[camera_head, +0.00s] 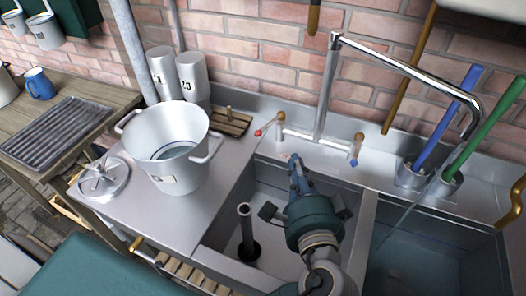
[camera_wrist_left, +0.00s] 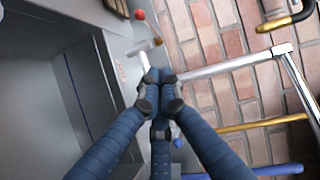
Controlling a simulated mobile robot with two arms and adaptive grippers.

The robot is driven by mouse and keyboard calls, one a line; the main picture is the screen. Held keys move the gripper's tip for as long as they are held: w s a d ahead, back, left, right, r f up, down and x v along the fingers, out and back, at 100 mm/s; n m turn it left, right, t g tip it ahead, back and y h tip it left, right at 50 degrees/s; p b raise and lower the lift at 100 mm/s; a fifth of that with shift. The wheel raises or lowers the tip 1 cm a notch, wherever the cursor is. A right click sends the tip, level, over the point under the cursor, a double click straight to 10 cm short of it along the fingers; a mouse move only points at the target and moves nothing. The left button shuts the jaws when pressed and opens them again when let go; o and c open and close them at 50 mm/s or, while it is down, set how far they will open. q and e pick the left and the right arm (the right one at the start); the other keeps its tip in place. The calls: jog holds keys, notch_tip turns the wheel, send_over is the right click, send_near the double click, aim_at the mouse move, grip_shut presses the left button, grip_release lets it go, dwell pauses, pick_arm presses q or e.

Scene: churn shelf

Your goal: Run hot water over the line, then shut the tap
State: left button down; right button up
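The chrome tap (camera_head: 325,85) stands behind the sink, its spout reaching right over the right basin (camera_head: 435,265). Its hot handle has a red end (camera_head: 259,132); its cold handle has a blue end (camera_head: 354,162). Both also show in the left wrist view, red (camera_wrist_left: 140,15) and blue (camera_wrist_left: 178,143). My left gripper (camera_head: 295,163) is over the back of the left basin (camera_head: 222,233), between the handles. In the left wrist view its fingertips (camera_wrist_left: 153,77) are together, with nothing seen between them. A dark blue line (camera_wrist_left: 76,97) runs along a basin wall. My right gripper is out of view.
A large metal pot (camera_head: 180,175) and its lid (camera_head: 103,177) stand on the left drainboard, two canisters (camera_head: 178,72) behind. Blue (camera_head: 447,118) and green (camera_head: 485,128) handles stand in holders at right.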

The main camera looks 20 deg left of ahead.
pick_arm(q)
jog(key=p, duration=0.2)
send_near(273, 121)
jog(key=w+d, duration=0.2)
jog(key=shift+w+a+f, duration=0.1)
jog(key=shift+w+a, duration=0.25)
jog(key=shift+a, duration=0.35)
jog(key=shift+w+a+f, duration=0.15)
jog(key=shift+w+a, duration=0.2)
jog(key=shift+a, duration=0.35)
jog(key=shift+w+a+f, duration=0.1)
jog(key=shift+w+a, duration=0.25)
jog(key=shift+a, duration=0.35)
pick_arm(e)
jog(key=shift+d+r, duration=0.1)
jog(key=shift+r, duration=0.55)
pick_arm(q)
jog(key=a+m+t+h+p, duration=0.1)
jog(key=a+h+p, duration=0.1)
jog(key=shift+a+p, duration=0.15)
jog(key=shift+p, duration=0.2)
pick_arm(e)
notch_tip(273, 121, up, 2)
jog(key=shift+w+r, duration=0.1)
pick_arm(q)
jog(key=shift+m, duration=0.3)
